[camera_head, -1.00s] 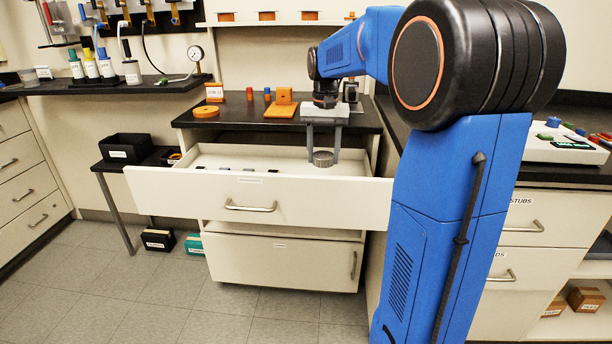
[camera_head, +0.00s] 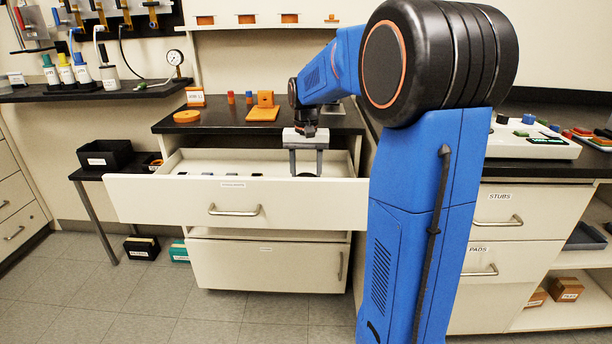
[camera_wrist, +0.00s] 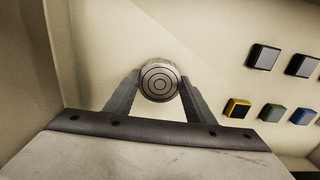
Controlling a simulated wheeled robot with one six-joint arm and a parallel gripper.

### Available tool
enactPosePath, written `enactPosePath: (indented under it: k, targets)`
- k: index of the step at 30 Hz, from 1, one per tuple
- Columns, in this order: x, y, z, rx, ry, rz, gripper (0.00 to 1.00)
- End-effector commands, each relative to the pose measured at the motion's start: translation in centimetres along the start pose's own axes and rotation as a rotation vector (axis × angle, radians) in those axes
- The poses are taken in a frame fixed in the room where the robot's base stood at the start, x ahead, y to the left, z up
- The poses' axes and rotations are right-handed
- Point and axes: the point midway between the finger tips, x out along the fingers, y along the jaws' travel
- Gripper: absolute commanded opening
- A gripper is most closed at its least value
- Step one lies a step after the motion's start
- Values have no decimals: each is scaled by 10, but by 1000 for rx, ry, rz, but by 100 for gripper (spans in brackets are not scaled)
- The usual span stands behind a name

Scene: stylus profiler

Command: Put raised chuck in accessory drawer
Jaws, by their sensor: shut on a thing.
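The raised chuck (camera_wrist: 160,82) is a round grey metal disc with concentric rings on its top. My gripper (camera_wrist: 158,88) is shut on it, with a finger on each side. In the head view my gripper (camera_head: 306,172) points down into the open accessory drawer (camera_head: 170,198), near its right end. Only a dark sliver of the chuck (camera_head: 306,175) shows there above the drawer front. The wrist view shows the chuck over the pale drawer floor (camera_wrist: 215,75), near a corner. I cannot tell whether it touches the floor.
Several small square pieces with dark, yellow, green and blue edges, such as the yellow-edged one (camera_wrist: 237,108), lie in the drawer to the right in the wrist view. Orange parts (camera_head: 263,108) stand on the dark bench top (camera_head: 225,122) behind. Drawer walls are close to my gripper.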

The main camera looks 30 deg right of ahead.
Motion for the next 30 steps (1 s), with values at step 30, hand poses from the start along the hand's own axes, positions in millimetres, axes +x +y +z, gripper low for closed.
enactPosePath:
  k: [30]
  targets:
    - [-92, 0, -1, 0, 3, -1, 68]
